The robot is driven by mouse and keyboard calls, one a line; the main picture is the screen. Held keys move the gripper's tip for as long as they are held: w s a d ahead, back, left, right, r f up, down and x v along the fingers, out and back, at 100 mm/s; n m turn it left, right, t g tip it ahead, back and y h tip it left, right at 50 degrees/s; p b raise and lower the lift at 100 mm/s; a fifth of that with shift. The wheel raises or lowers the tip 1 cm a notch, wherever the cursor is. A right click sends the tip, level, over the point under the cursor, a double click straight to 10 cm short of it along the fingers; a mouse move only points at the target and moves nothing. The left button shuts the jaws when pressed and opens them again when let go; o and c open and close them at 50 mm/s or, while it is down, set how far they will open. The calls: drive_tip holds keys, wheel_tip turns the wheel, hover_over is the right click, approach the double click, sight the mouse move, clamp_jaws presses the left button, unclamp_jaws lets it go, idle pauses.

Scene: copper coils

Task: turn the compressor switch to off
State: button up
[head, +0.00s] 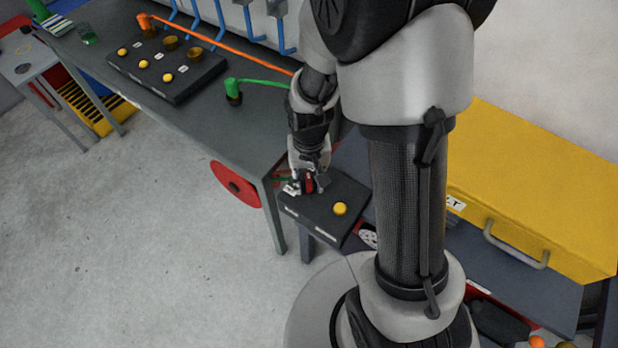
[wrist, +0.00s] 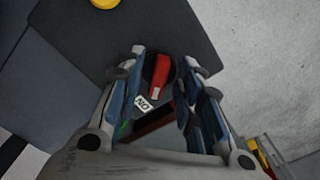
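The compressor switch, a red lever on a round black base (wrist: 158,76), sits on a dark control box (wrist: 150,22). A white tag reading ON, seen upside down (wrist: 142,104), lies beside the lever's lower end, and the lever points roughly toward it. My gripper (wrist: 164,62) is open, with one finger on each side of the switch. A gap shows at the left finger; the right finger is very close to the base, and I cannot tell if it touches. In the head view my gripper (head: 308,184) is over the box's back left part and mostly hides the switch.
A yellow button (head: 340,209) sits on the same box. A grey workbench (head: 200,118) with a black button panel (head: 168,82) and green and orange cables stands behind and left. A yellow case (head: 540,190) is at the right. A red disc (head: 236,184) hangs at the bench's front.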

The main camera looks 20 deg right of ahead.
clamp_jaws()
idle(0.5)
drive_tip(key=n+p, duration=0.1)
drive_tip(key=n, duration=0.3)
drive_tip(key=shift+d+n, duration=0.1)
drive_tip(key=shift+n, duration=0.2)
drive_tip(key=n, duration=0.4)
drive_tip(key=shift+d+n, duration=0.1)
drive_tip(key=shift+n, duration=0.2)
drive_tip(key=n+p, duration=0.1)
drive_tip(key=n, duration=0.3)
drive_tip(key=shift+w+d+n, duration=0.1)
drive_tip(key=shift+w+n, duration=0.05)
drive_tip(key=shift+n, duration=0.15)
drive_tip(key=shift+w+n, duration=0.1)
drive_tip(key=shift+n, duration=2)
